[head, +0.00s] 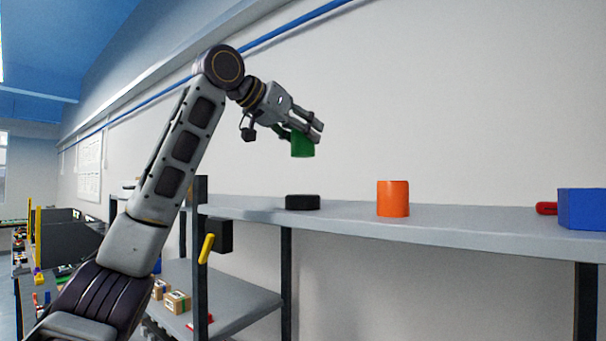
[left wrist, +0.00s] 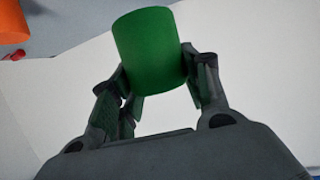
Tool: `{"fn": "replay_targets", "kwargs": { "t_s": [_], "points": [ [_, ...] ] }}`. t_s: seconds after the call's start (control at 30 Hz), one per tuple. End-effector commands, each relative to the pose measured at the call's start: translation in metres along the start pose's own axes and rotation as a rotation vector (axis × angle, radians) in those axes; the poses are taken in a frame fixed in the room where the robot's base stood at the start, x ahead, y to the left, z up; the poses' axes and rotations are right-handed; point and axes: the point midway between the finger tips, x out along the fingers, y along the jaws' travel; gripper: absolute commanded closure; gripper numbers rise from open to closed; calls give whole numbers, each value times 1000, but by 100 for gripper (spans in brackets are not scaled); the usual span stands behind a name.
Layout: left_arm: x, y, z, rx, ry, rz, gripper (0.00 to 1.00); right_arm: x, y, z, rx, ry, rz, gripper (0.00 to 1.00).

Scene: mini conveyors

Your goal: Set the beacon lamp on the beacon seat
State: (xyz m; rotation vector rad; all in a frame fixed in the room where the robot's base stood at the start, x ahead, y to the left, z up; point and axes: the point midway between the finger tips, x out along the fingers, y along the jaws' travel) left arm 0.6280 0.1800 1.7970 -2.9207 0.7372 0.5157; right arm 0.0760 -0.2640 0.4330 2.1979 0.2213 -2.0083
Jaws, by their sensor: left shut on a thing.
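A green cylinder (head: 302,146), which looks like the beacon lamp, is held in the air by my left gripper (head: 305,133). In the left wrist view the green cylinder (left wrist: 152,52) sits between the two fingers of the left gripper (left wrist: 160,82), which are shut on it. A low black round disc (head: 302,202), which looks like the beacon seat, lies on the grey shelf (head: 470,219). The cylinder is above the disc and clearly apart from it. Nothing stands on the disc. My right gripper is not in view.
An orange cylinder (head: 393,198) stands on the shelf to the right of the disc. Farther right are a blue box (head: 583,208) and a red object (head: 546,208). A lower shelf (head: 245,299) holds small cardboard boxes (head: 177,302). The wall is behind.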

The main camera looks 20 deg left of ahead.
Motion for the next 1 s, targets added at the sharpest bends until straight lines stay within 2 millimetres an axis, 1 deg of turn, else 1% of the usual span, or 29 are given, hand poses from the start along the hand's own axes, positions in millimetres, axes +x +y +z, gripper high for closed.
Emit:
{"fn": "replay_targets", "kwargs": {
  "t_s": [0.1,0.33,0.5,0.83,1.0],
  "points": [
    [5,-1,14,1,-2,-1,80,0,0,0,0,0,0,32],
    [12,0,34,1,-2,0,80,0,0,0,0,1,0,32],
    [14,1,38,0,0,1,80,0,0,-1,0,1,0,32],
    [14,0,39,0,0,1,80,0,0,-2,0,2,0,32],
    [18,0,48,0,-2,0,80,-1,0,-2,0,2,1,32]
  ]
}}
